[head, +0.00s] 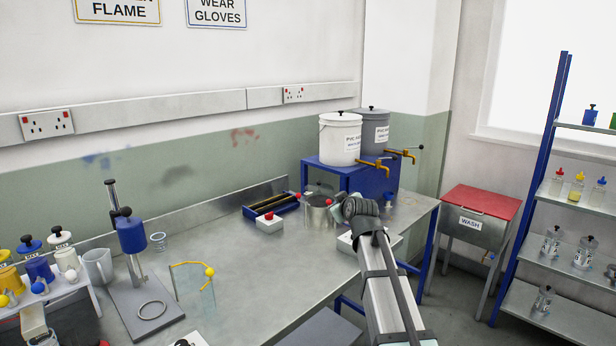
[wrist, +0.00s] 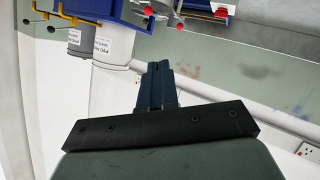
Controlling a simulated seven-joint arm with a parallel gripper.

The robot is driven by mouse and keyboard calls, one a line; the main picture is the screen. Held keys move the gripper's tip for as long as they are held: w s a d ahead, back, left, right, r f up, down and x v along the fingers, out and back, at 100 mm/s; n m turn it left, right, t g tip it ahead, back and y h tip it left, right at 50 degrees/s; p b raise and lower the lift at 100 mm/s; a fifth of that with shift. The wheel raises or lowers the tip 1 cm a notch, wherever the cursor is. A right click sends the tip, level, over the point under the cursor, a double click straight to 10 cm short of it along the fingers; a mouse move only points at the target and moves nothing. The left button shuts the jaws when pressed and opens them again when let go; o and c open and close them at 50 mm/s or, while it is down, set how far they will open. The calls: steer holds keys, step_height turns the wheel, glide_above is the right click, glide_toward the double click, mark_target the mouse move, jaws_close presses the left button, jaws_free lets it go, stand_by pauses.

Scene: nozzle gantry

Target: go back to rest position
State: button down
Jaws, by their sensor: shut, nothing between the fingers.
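My gripper (wrist: 158,66) shows in the wrist view with its two dark fingers together and nothing between them. The wrist view is tilted, with the wall behind the fingers and the blue stand at the top. In the head view my arm reaches up from the lower right over the bench edge. Its end is beside the steel pot (head: 319,212), near the right end of the steel bench (head: 245,262). The fingers are not clear in the head view, and I cannot tell whether they touch anything there.
A blue stand (head: 345,178) with white (head: 340,140) and grey (head: 373,133) tap buckets stands behind the arm's end. A red-button box (head: 270,222) is left of the pot. A press (head: 132,240) and wire frame stand left. Bare bench lies between. A wash bin (head: 474,232) and shelves are right.

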steer(key=s+d+f+m+g+h, duration=0.1)
steer(key=d+f, duration=0.3)
steer(key=f, duration=0.4)
steer(key=s+d+f+m+g+h, duration=0.1)
steer(key=d+f+m, duration=0.1)
steer(key=d+f, duration=0.45)
steer(key=s+a+f+g, duration=0.1)
steer(key=s+f+g, duration=0.1)
steer(key=s+f, duration=0.65)
steer(key=s+a+f+m+g, duration=0.1)
steer(key=s+f+g, duration=0.2)
steer(key=f, duration=1)
steer(key=s+a+f+g, duration=0.1)
steer(key=s+f+g, duration=0.1)
steer(key=s+f, duration=0.65)
steer(key=s+f+m+g, duration=0.2)
steer(key=s+f+g, duration=0.4)
steer(key=s+f, duration=1.25)
steer(key=s+f+g, duration=0.2)
steer(key=s, duration=1)
steer(key=s+f+m+g, duration=0.1)
steer(key=s+f+g, duration=0.1)
steer(key=s, duration=1)
steer(key=shift+s+f+g+h, duration=0.2)
steer(key=shift+g+h, duration=0.1)
steer(key=shift+g, duration=0.4)
